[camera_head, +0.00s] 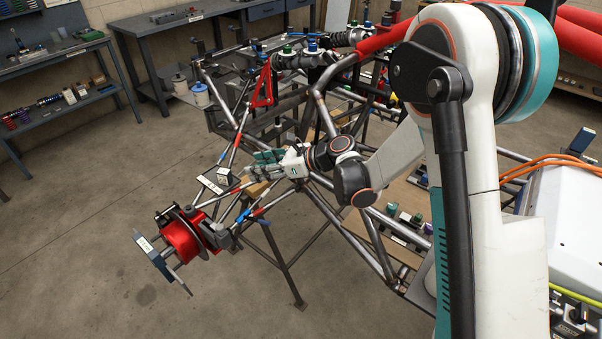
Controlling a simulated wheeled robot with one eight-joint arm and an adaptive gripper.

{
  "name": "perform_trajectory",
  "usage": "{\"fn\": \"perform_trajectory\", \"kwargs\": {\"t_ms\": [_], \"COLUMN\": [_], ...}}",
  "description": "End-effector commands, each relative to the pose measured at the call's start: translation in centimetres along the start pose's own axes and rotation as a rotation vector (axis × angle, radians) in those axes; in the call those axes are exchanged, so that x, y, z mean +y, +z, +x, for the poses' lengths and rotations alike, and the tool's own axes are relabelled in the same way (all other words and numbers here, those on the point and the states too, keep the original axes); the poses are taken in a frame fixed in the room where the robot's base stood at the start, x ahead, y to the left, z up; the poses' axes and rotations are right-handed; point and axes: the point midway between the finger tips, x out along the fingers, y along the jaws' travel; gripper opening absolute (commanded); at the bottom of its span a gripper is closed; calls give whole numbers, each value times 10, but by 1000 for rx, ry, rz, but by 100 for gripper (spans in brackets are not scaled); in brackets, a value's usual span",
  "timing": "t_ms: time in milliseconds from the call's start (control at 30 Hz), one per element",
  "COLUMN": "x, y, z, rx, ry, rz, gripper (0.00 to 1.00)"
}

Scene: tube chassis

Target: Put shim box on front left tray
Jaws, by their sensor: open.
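A small white box (224,176) with dark marks, which looks like the shim box, sits upright on a dark flat tray (206,178) with a white label strip. The tray is at the front left of the tube chassis, beside the suspension arms. Any writing is too small to read. My gripper (262,161), with teal fingers, is open just right of the box, over the chassis tubes. It looks empty and apart from the box.
The tube chassis (318,112) stands on legs, with crossing bars under and around my gripper. A red brake hub (182,240) sticks out at lower left. A tan block (256,189) lies below my gripper. Workbenches (175,28) line the back. Floor at left is clear.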

Motion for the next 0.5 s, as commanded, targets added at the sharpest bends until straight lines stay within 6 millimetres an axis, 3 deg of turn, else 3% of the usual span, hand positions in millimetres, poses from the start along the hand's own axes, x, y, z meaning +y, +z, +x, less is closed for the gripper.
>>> {"fn": "perform_trajectory", "kwargs": {"t_ms": [267, 500], "x": [1, 8], "y": [5, 25], "z": [-9, -54], "rx": [21, 142], "ry": [-11, -55], "rz": [-45, -290], "gripper": [43, 43]}}
